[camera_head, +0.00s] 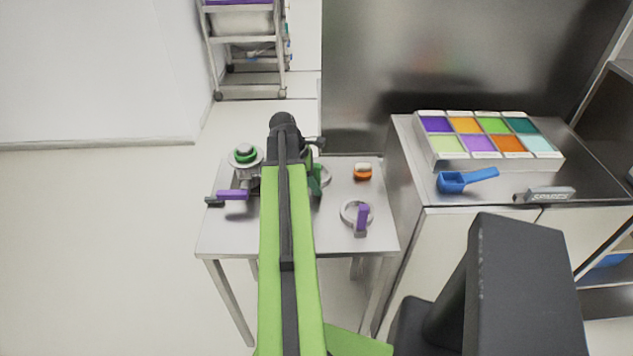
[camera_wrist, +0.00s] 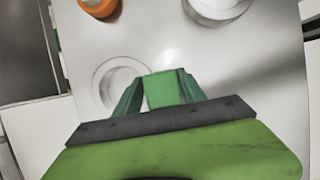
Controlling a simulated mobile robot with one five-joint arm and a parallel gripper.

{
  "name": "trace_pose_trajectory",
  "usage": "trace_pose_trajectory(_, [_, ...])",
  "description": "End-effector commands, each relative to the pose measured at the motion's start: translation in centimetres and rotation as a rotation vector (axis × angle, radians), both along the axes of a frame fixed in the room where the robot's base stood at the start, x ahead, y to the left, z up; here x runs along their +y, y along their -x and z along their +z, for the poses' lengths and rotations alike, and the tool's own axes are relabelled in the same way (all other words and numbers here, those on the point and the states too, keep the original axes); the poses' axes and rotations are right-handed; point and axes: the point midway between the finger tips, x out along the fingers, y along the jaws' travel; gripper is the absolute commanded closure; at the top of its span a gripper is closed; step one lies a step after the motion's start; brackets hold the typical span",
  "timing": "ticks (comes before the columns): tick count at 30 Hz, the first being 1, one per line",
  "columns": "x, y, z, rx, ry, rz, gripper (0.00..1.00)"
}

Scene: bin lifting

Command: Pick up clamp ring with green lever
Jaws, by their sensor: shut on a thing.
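The clamp ring with the green lever shows in the wrist view as a pale grey ring (camera_wrist: 112,82) with a green block-like lever (camera_wrist: 165,93) to its right. My gripper (camera_wrist: 160,79) has its green fingers on both sides of the lever and is shut on it. In the head view my arm hides most of the gripper. There, part of the clamp ring (camera_head: 326,176) shows just right of the arm, over the small metal table (camera_head: 330,240). I cannot tell whether the ring touches the tabletop.
A clamp ring with a purple lever (camera_head: 362,216) lies front right on the table. An orange and white part (camera_head: 362,172) is behind it. A fitting with a green ring (camera_head: 245,154) and a purple handle (camera_head: 232,195) are left of my arm. A cabinet (camera_head: 405,150) adjoins at right.

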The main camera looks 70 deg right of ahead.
Motion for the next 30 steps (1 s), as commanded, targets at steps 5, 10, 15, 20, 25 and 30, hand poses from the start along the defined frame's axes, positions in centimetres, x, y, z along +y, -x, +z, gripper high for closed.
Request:
trace_pose_trajectory(5, [0.0,0.0,0.0,0.0,0.0,0.0,0.95])
trace_pose_trajectory(10, [0.0,0.0,0.0,0.0,0.0,0.0,1.0])
trace_pose_trajectory(15, [0.0,0.0,0.0,0.001,0.0,0.0,1.0])
trace_pose_trajectory(20, [0.0,0.0,0.5,0.0,0.0,0.0,1.0])
trace_pose_trajectory(25, [0.0,0.0,2.5,0.0,0.0,0.0,1.0])
trace_pose_trajectory(30, [0.0,0.4,5.3,0.001,0.001,-0.001,1.0])
